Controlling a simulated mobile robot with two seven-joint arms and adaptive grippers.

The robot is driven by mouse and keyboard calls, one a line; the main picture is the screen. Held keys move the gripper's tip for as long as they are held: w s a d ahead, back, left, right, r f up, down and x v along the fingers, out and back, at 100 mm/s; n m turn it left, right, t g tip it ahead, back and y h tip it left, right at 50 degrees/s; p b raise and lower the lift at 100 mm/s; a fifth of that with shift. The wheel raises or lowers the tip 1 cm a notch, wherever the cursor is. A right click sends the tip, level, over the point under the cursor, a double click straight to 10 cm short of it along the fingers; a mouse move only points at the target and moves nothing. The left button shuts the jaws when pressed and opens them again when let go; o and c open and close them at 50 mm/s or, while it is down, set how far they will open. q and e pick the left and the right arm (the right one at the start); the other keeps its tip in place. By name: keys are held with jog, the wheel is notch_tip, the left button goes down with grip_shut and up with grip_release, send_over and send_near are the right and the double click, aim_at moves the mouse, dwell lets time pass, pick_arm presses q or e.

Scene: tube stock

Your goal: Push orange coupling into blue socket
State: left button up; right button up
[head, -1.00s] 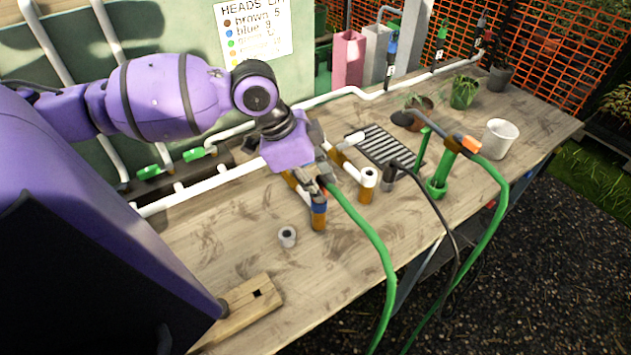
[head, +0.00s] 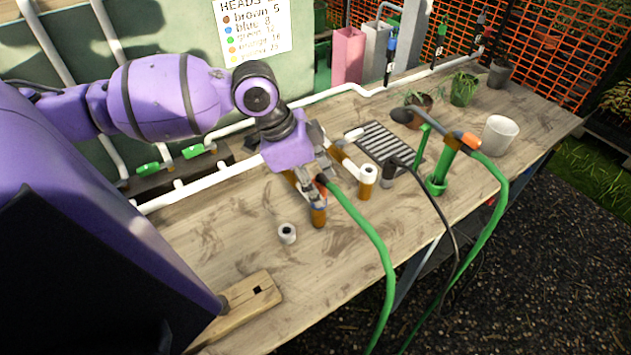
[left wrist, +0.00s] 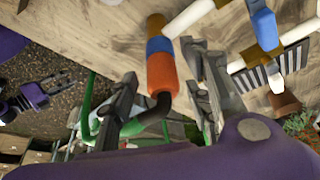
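The orange coupling (left wrist: 162,73) sits at the end of the green hose (head: 375,240), behind a black bent piece. In the left wrist view it is in line with the blue socket (left wrist: 159,46), with no gap visible between them. The socket is on a brown tube end and shows only partly in the head view (head: 318,206). My left gripper (left wrist: 165,75) is open, with a finger on either side of the coupling and space beside it. In the head view its fingers (head: 318,188) partly hide the joint. My right gripper (left wrist: 40,93) is far left in the left wrist view, away from the bench.
A white-topped brown tube (head: 367,182) stands close right of the left gripper. A grey ring (head: 287,232) and a wooden block (head: 250,297) lie nearer. A green stand (head: 437,185), a black grate (head: 383,146) and a white pot (head: 500,135) are rightward. The front bench is largely clear.

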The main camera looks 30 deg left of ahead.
pick_arm(q)
jog(key=v, duration=1.2)
